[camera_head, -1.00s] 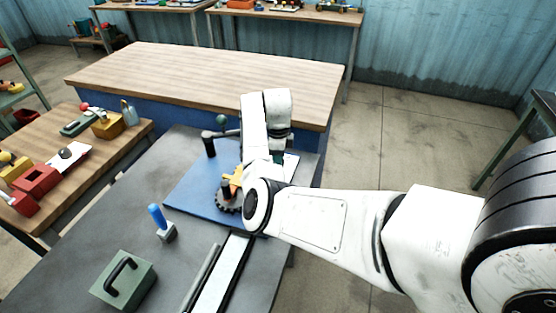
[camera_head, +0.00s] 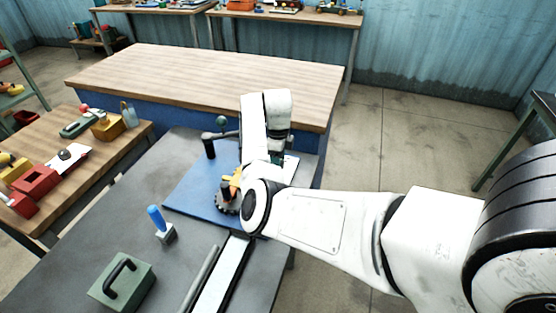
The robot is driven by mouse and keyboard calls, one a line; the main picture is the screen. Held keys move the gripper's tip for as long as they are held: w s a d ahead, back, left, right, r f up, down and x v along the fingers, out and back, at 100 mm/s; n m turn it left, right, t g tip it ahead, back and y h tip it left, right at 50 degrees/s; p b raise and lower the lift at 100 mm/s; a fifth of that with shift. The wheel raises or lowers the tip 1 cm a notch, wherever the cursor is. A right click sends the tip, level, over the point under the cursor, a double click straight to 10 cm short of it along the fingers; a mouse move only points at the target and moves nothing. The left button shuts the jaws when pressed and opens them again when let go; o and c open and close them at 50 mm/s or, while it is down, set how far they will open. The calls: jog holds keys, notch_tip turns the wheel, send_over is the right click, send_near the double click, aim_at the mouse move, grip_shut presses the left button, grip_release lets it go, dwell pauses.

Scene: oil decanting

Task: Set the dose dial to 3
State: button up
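A dark, toothed round dial (camera_head: 226,204) with a yellow-orange part (camera_head: 235,178) above it sits on the blue panel (camera_head: 190,186) on the grey bench. I take this to be the dose dial; its markings and setting are too small to read. My white arm covers its right side. My wrist is just right of the dial, and my gripper's fingertips are hidden or too small to make out there. Whether they touch the dial, or are open or shut, I cannot tell.
A black post with a lever and green ball (camera_head: 221,120) stands behind the dial. A blue-handled tool (camera_head: 157,219), a green box with a black handle (camera_head: 122,281) and a pale rail (camera_head: 222,277) are nearer. A wooden table (camera_head: 200,80) lies beyond.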

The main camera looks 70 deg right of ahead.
jog(key=shift+o, duration=1.1)
jog(key=shift+r, duration=0.1)
notch_tip(320, 180, up, 11)
jog(key=b, duration=0.1)
jog(key=shift+f+b, duration=0.2)
jog(key=shift+b, duration=0.1)
